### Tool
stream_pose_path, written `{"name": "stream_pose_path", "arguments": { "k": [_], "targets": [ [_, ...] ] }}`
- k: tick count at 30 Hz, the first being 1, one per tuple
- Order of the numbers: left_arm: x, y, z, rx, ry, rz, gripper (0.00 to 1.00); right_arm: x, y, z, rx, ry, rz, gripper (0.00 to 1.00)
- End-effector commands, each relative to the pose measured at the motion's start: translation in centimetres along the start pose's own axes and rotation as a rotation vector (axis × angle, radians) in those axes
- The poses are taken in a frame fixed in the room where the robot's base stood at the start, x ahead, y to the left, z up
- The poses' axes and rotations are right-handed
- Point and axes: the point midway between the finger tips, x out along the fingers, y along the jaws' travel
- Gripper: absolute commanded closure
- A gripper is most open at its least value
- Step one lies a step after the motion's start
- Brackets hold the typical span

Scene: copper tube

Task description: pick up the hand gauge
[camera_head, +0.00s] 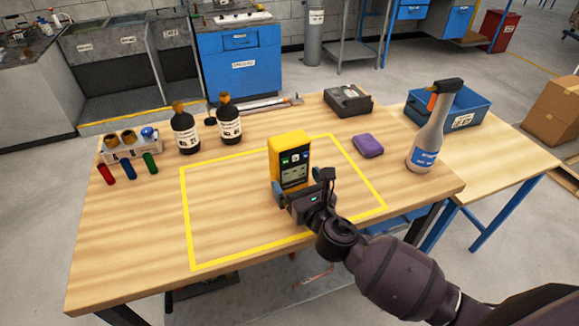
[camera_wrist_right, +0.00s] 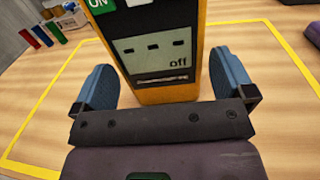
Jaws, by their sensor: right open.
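The hand gauge (camera_head: 290,160) is a yellow upright box with a dark front, standing on the table inside the yellow taped outline. My right gripper (camera_head: 303,193) is at its front, low near its base. In the right wrist view the gauge (camera_wrist_right: 158,50) shows its display reading "off" and a green "ON" label. The two blue fingers of my right gripper (camera_wrist_right: 162,80) are spread, one on each side of the gauge, with a visible gap on the left. Whether the right finger touches it I cannot tell. My left gripper is not in view.
The taped area's left half is clear.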

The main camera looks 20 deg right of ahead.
Motion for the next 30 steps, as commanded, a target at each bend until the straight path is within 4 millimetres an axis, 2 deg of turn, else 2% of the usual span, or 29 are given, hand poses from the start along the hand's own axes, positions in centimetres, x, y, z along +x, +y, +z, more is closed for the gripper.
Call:
{"name": "stream_pose_path", "arguments": {
  "k": [3,9,18,27,30],
  "targets": [
    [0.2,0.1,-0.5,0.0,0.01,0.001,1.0,1.8,0.1,0.4,0.0,-0.002,0.0,0.0],
    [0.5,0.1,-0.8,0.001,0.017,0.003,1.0,3.9,0.1,0.3,0.0,0.0,0.0,0.0],
    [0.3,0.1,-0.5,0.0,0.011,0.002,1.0,4.2,0.1,0.4,0.0,0.0,0.0,0.0],
    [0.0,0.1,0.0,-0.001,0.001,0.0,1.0,4.2,0.1,0.4,0.001,0.0,0.0,0.45],
    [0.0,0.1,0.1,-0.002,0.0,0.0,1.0,4.2,0.1,0.5,0.001,-0.002,0.0,0.5]
  ]
}}
